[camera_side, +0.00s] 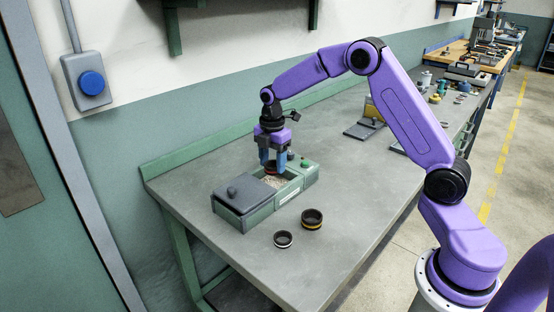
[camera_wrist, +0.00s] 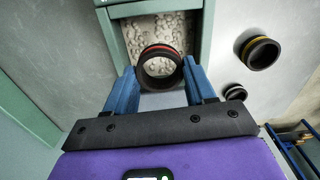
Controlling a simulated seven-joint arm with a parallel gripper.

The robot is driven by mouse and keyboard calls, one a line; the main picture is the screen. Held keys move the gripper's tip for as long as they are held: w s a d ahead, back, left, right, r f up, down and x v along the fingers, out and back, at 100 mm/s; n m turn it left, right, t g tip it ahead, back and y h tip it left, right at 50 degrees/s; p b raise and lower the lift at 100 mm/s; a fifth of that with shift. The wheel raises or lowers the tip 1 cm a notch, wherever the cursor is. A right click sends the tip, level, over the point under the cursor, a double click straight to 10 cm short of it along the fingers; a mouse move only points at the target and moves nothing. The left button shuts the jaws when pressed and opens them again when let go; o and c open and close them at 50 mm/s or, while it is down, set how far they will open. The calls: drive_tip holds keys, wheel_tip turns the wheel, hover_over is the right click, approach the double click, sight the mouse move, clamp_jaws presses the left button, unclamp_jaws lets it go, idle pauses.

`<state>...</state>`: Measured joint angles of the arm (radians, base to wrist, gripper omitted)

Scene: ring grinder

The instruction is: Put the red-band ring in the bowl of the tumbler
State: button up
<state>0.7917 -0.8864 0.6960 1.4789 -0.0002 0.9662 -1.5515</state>
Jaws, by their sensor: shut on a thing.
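The red-band ring (camera_wrist: 160,62) is a dark ring with a red stripe, held between the blue fingers of my gripper (camera_wrist: 156,84). In the side view my gripper (camera_side: 272,167) points down over the tumbler (camera_side: 290,192), a green box on the bench. The ring (camera_side: 270,170) is small and partly hidden by the fingers there. The bowl of the tumbler (camera_side: 274,182) is open and holds pale grit, which also shows behind the ring in the wrist view (camera_wrist: 128,38). The ring appears just above the grit; the exact gap is hard to tell.
A dark lid (camera_side: 243,197) with a knob covers the tumbler's left part. A yellow-band ring (camera_side: 312,220) and a smaller white-band ring (camera_side: 283,240) lie on the bench in front. A green button (camera_side: 305,163) is on the tumbler's right end.

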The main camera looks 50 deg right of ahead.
sight(273, 173)
drive_tip(key=shift+f, duration=2.3)
drive_tip(key=o, duration=1.2)
wheel_tip(273, 173, up, 17)
drive_tip(key=shift+r, duration=0.2)
